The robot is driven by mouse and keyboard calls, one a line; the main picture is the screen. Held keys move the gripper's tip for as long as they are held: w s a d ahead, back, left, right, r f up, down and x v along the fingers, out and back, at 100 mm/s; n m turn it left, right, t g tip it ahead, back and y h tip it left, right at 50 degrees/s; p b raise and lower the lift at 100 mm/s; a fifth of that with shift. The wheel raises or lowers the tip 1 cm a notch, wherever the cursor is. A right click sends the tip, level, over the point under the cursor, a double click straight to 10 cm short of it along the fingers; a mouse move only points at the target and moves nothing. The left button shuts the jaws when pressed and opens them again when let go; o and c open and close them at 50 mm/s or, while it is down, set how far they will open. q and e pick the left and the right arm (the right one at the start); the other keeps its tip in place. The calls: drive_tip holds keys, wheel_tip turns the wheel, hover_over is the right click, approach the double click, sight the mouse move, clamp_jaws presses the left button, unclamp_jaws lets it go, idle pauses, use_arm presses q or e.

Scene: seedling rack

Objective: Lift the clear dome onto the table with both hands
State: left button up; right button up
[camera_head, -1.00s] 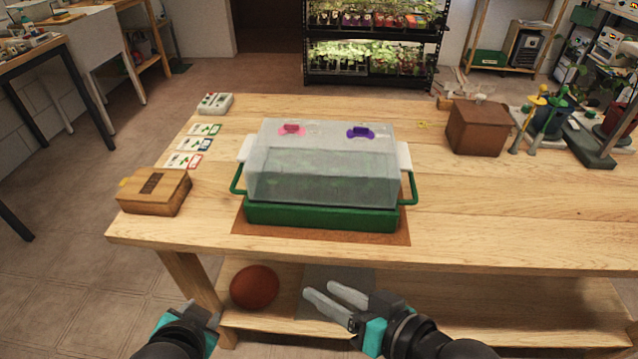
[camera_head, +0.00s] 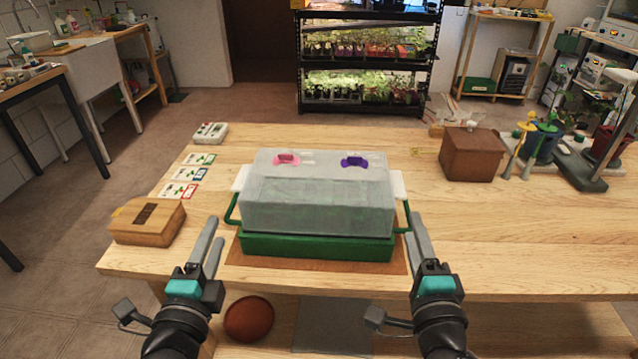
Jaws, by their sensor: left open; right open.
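The clear dome (camera_head: 318,208) sits on a green tray (camera_head: 315,246) near the middle of the table. It has a pink vent (camera_head: 286,159) and a purple vent (camera_head: 354,161) on top, and a white tab (camera_head: 240,178) at the left end and another (camera_head: 398,185) at the right end. My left gripper (camera_head: 211,236) is open and empty, just left of the tray's front left corner. My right gripper (camera_head: 417,232) is open and empty by the tray's right handle. Its fingers partly overlap that handle in the picture, and I cannot tell if they touch it.
The wooden table (camera_head: 520,235) has free room to the right of the tray. A cardboard box (camera_head: 148,222) stands at the left edge, with several cards (camera_head: 188,174) and a small device (camera_head: 211,133) behind it. A brown box (camera_head: 471,154) and plant stands (camera_head: 545,140) are at the back right.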

sight(232, 191)
use_arm(q)
drive_tip(key=shift+d, duration=0.1)
use_arm(e)
drive_tip(key=shift+d+f, duration=0.2)
use_arm(q)
drive_tip(key=shift+w, duration=0.1)
drive_tip(key=w, duration=1.5)
drive_tip(key=shift+d, duration=0.35)
use_arm(e)
drive_tip(key=w, duration=1.5)
drive_tip(key=shift+w+d, duration=0.1)
drive_tip(key=shift+d, duration=0.25)
use_arm(q)
clamp_jaws()
use_arm(e)
clamp_jaws()
